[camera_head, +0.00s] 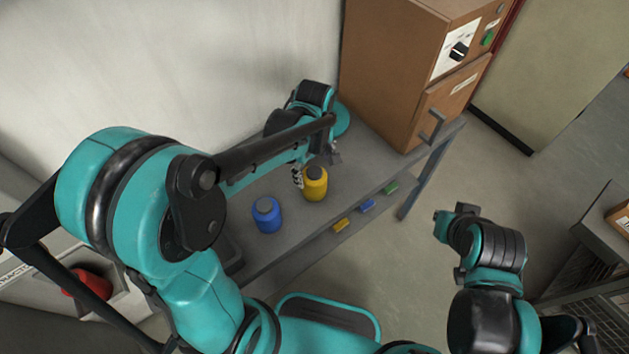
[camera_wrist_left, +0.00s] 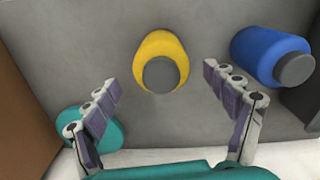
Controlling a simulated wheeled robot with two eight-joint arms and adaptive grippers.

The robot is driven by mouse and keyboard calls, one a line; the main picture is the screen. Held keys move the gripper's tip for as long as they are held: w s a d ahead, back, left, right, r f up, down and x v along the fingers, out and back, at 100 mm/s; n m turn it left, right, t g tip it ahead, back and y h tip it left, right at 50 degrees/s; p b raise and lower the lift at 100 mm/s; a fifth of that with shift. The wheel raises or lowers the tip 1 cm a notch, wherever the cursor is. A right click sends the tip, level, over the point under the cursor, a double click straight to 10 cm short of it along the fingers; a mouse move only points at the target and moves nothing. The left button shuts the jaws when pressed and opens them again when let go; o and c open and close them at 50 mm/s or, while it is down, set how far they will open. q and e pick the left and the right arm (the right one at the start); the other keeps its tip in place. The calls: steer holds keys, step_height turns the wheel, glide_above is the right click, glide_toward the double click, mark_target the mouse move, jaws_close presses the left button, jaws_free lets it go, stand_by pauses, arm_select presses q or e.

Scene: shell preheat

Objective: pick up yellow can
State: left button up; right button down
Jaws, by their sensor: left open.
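The yellow can (camera_head: 316,184) with a dark grey cap stands upright on the grey table (camera_head: 375,160). My left gripper (camera_head: 316,168) is right beside it, on its wall side, partly hidden by my arm. In the left wrist view the yellow can (camera_wrist_left: 153,50) lies ahead of the gap between the fingers of my left gripper (camera_wrist_left: 163,98). The fingers are spread wide with nothing between them. My right arm is at the lower right in the head view, away from the table; its fingers are not clearly visible.
A blue can (camera_head: 267,214) stands left of the yellow can; it also shows in the left wrist view (camera_wrist_left: 262,52). A brown cabinet (camera_head: 390,70) stands at the table's far end. Small yellow, blue and green pieces (camera_head: 367,206) lie along the front below the tabletop.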

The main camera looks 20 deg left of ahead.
arm_select(q)
step_height(320, 180, down, 3)
steer(key=shift+d+r+b, duration=0.1)
steer(key=shift+r+b, duration=0.05)
steer(key=shift+b, duration=0.3)
step_height(320, 180, down, 6)
steer(key=b, duration=0.2)
steer(key=shift+s+r+b, duration=0.1)
steer(key=shift+r+b, duration=0.05)
steer(key=shift+b, duration=0.2)
steer(key=shift+r, duration=0.1)
steer(key=c, duration=1.6)
steer(key=shift+o, duration=0.2)
steer(key=shift+r, duration=0.15)
